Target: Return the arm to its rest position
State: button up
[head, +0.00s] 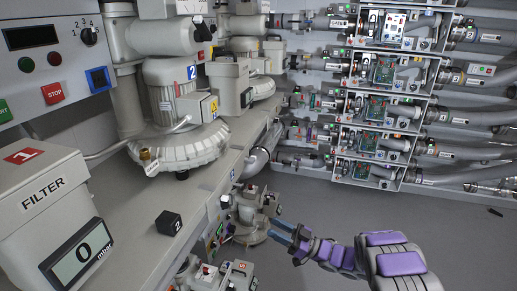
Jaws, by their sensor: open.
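My gripper (282,230) has blue fingers and shows in the lower middle of the head view. It is open, with nothing visible between the fingers. My purple and grey arm (395,259) reaches in from the lower right and is extended toward the left. The fingertips are close to a grey valve-like unit (255,212) at the bench's side in the picture. I cannot tell whether they touch it.
A grey bench (135,215) on the left carries blowers (180,110), a filter box (50,215) with a display and a small black cube (169,224). A rack of tubes and circuit boards (385,100) stands at the back. Grey floor (330,205) is open between them.

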jog(key=w+d+r+m+t+h, duration=0.2)
jog(key=w+d+m+t+h, duration=0.1)
jog(key=w+d+h, duration=0.35)
jog(key=w+d+r+m+t+h, duration=0.25)
jog(key=w+d+h, duration=0.25)
jog(key=h, duration=0.3)
jog(key=s+d+r+m+g+h, duration=0.3)
jog(key=s+d+r+m+h, duration=0.3)
jog(key=s+d+r+h, duration=0.4)
jog(key=s+a+f+m+g+y, duration=0.1)
jog(key=s+a+g, duration=0.3)
jog(key=s, duration=1.1)
jog(key=s+a+f+g+y, duration=0.1)
jog(key=s+a+g, duration=0.3)
jog(key=s, duration=1.1)
jog(key=s+a+f+m+g+y, duration=0.1)
jog(key=s+a+g, duration=0.3)
jog(key=s+a, duration=0.5)
jog(key=s, duration=0.7)
jog(key=shift+a+f+m+y, duration=0.15)
jog(key=shift+f+m+y, duration=0.2)
jog(key=shift+f, duration=0.05)
jog(key=shift+o, duration=0.3)
